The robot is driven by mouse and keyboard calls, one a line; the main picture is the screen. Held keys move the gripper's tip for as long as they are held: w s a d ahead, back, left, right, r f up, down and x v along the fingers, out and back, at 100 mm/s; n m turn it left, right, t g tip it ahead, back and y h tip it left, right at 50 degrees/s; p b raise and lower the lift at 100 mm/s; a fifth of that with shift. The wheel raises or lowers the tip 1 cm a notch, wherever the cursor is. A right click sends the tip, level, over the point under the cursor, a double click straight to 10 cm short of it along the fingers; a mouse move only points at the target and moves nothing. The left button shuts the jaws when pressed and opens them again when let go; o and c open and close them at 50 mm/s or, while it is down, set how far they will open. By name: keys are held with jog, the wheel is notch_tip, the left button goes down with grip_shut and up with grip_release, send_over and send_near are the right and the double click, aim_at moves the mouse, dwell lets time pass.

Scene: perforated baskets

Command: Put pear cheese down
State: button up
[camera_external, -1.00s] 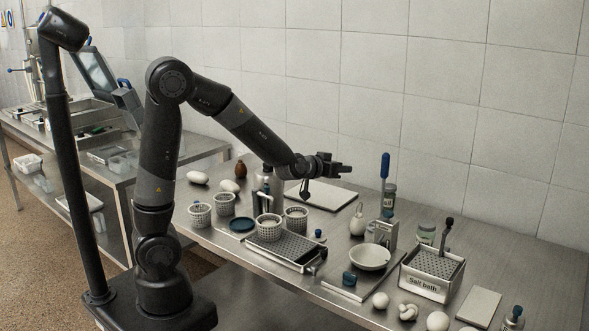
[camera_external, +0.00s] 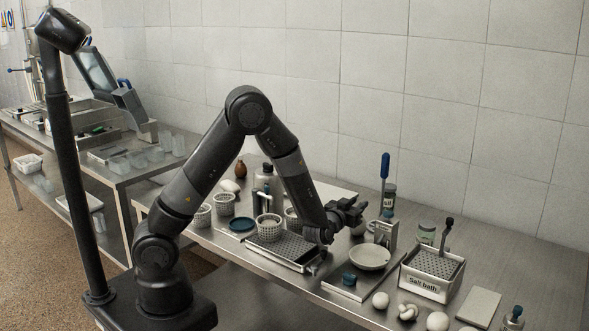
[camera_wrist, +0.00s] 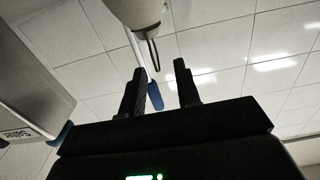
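The pear cheese is a pale, pear-shaped piece with a narrow neck. In the outside view its lower part (camera_external: 358,229) shows behind and below my gripper (camera_external: 352,211); the rest is hidden. In the wrist view, which seems upside down, a pale rounded body (camera_wrist: 133,10), likely this cheese, comes in from the top edge with a thin dark loop below it. My gripper (camera_wrist: 160,67) has its two dark fingers apart, just short of the loop in the picture. Nothing is held between the fingers. I cannot tell the exact depth gap to the loop.
A blue-handled tool (camera_external: 385,170) and a metal holder (camera_external: 386,236) stand right of my gripper. A white bowl (camera_external: 369,258) and the salt bath tray (camera_external: 430,285) are nearer the front. Perforated baskets (camera_external: 269,228) are left. A grey labelled box (camera_wrist: 30,95) is close in the wrist view.

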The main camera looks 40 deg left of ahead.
jog(key=shift+f, duration=0.45)
jog(key=w, duration=0.5)
jog(key=shift+c, duration=0.2)
grip_shut()
